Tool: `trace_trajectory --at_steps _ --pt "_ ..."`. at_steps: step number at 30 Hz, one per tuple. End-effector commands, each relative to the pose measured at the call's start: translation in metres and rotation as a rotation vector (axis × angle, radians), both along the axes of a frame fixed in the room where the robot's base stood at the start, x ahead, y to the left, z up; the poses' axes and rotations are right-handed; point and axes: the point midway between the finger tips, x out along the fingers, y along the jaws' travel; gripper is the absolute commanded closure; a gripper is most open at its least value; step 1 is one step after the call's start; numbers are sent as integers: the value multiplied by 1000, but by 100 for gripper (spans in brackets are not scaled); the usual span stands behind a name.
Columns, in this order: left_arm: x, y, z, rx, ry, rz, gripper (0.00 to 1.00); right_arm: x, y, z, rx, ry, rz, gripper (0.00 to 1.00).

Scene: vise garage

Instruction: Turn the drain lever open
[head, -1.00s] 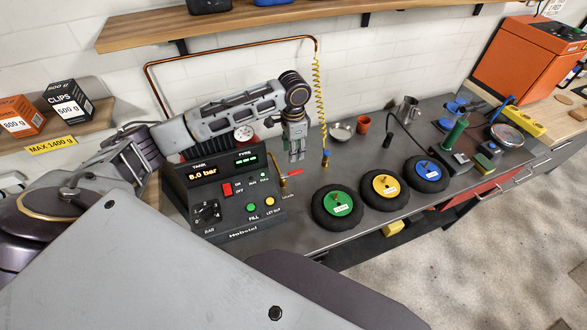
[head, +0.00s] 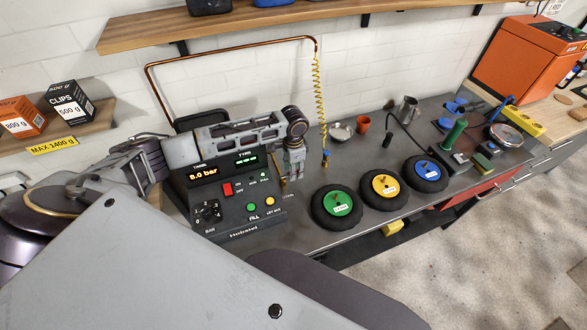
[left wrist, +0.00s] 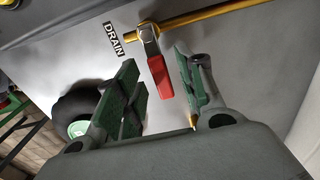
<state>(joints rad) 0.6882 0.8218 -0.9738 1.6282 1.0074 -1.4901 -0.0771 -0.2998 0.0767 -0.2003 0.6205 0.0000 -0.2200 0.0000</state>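The drain lever has a red handle (left wrist: 159,77) on a brass pipe (left wrist: 205,16), next to a DRAIN label (left wrist: 112,40) in the left wrist view. My left gripper (left wrist: 154,62) is open, with one green-padded finger on each side of the red handle. Gaps show between the handle and both fingers, so it is not gripped. In the head view my left gripper (head: 294,180) points down at the right side of the black compressor panel (head: 222,190) and hides the red handle. My right gripper is not in view.
The panel reads 8.0 bar. Wheels with green (head: 338,204), yellow (head: 386,185) and blue (head: 427,169) hubs lie to the right on the bench. A yellow coiled hose (head: 319,92) hangs behind my gripper. A metal bowl (head: 341,132) stands farther back.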

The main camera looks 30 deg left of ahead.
Motion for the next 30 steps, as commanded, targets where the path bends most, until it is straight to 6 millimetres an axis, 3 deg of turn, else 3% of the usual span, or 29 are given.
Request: trace_trajectory --at_steps 7,16,30 --pt "0 0 -1 0 0 0 62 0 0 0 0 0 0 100" --pt "0 0 0 0 0 0 99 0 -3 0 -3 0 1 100" --pt "3 -1 0 0 0 -6 100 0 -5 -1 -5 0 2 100"
